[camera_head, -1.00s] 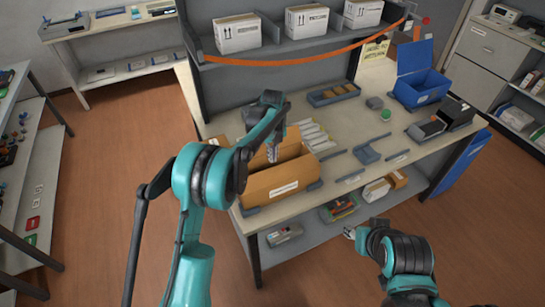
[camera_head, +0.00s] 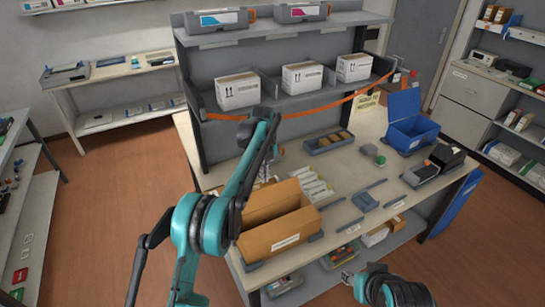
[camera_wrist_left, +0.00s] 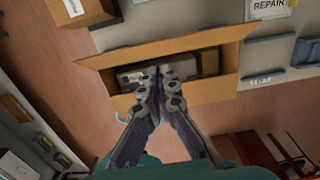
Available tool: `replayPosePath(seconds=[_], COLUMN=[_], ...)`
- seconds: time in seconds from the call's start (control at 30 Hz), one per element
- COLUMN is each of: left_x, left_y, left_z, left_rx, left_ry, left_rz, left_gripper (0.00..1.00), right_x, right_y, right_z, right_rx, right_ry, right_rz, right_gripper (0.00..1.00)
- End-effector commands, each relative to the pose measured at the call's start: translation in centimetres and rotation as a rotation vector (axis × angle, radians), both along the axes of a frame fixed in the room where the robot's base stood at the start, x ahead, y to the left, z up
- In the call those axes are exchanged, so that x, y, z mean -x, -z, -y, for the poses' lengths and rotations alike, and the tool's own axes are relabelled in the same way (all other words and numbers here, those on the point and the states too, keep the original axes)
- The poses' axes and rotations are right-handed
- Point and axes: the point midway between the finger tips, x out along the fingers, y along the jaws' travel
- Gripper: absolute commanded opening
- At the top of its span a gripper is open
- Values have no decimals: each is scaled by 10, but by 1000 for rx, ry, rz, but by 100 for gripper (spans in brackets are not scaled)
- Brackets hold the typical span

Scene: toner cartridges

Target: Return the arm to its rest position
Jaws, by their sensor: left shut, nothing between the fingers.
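My left arm comes in from the left in the head view, and its gripper (camera_head: 266,172) is above the back left part of an open brown cardboard box (camera_head: 280,233) on the workbench (camera_head: 346,212). In the left wrist view the left gripper (camera_wrist_left: 158,78) has its fingers together and empty, over the open box (camera_wrist_left: 222,88). A grey item (camera_wrist_left: 138,78) shows inside the box, partly hidden by the fingers. My right arm is at the bottom right of the head view. The right gripper (camera_head: 348,278) shows only small at its left end, and its jaws are unclear.
White cartons (camera_head: 302,78) stand on the shelf above the bench, with an orange strap (camera_head: 325,107) in front. A blue bin (camera_head: 411,120), a tray (camera_head: 329,142) and a black device (camera_head: 446,157) are on the bench. Floor (camera_head: 110,190) to the left is clear.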

Motion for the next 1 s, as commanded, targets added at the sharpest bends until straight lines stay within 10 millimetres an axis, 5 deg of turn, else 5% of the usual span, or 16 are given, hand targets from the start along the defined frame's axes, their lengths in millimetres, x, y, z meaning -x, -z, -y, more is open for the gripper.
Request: replayPosePath(seconds=[0.17, 0.37, 0.7, 1.0], left_x=[3, 32, 141, 257], left_y=[-5, -35, -75, -51], left_z=[-1, -15, -48, -70], left_rx=[2, 25, 166, 390], left_ry=[-31, -317, -1059, -1701], left_rz=[7, 74, 222, 292], left_gripper=[0, 0, 0, 0], right_x=[0, 0, 0, 0], right_y=[2, 17, 49, 76], right_z=[0, 0, 0, 0], right_rx=[0, 0, 0, 0], right_ry=[0, 0, 0, 0], right_rz=[0, 0, 0, 0], right_gripper=[40, 40, 40, 40])
